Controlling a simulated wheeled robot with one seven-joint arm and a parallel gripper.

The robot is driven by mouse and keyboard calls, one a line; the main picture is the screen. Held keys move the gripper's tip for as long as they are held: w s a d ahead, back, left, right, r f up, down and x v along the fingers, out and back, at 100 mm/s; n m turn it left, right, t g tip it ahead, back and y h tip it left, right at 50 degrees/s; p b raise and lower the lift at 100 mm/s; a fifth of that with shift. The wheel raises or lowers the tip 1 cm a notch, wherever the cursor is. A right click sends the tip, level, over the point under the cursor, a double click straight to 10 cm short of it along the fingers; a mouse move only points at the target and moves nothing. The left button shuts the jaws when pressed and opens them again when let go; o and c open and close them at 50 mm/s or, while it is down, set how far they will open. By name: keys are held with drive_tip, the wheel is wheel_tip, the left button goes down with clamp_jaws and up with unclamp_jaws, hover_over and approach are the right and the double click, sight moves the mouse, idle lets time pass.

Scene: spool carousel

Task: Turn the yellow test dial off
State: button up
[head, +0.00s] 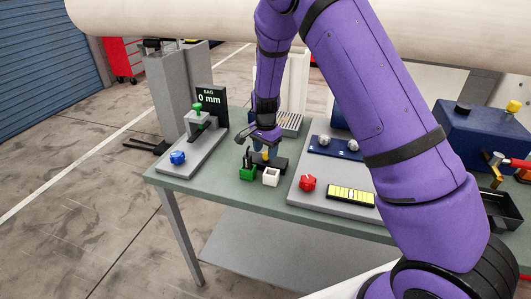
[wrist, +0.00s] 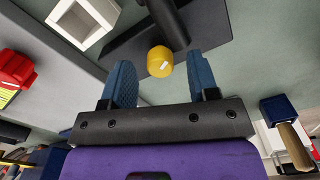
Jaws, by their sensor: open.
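The yellow test dial (wrist: 160,60) is a small round knob with a white mark, beside a black post over a dark base plate (wrist: 120,42) in the wrist view. My gripper (wrist: 161,78) is open, with a blue finger on either side of the dial and visible gaps to it; I cannot tell the depth. In the head view my gripper (head: 264,137) points down over the dark base (head: 279,163), and the dial is small and partly hidden there.
A red knob (head: 308,183) and a yellow-lit panel (head: 350,195) are on the grey board to the right. A blue knob (head: 178,157) and a 0 mm display (head: 211,98) are left.

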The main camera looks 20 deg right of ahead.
drive_tip(key=shift+f, duration=0.7)
drive_tip(key=c, duration=0.9)
drive_tip(key=shift+n, duration=0.3)
drive_tip(key=n, duration=0.5)
drive_tip(key=shift+d, duration=0.1)
drive_tip(key=n, duration=0.6)
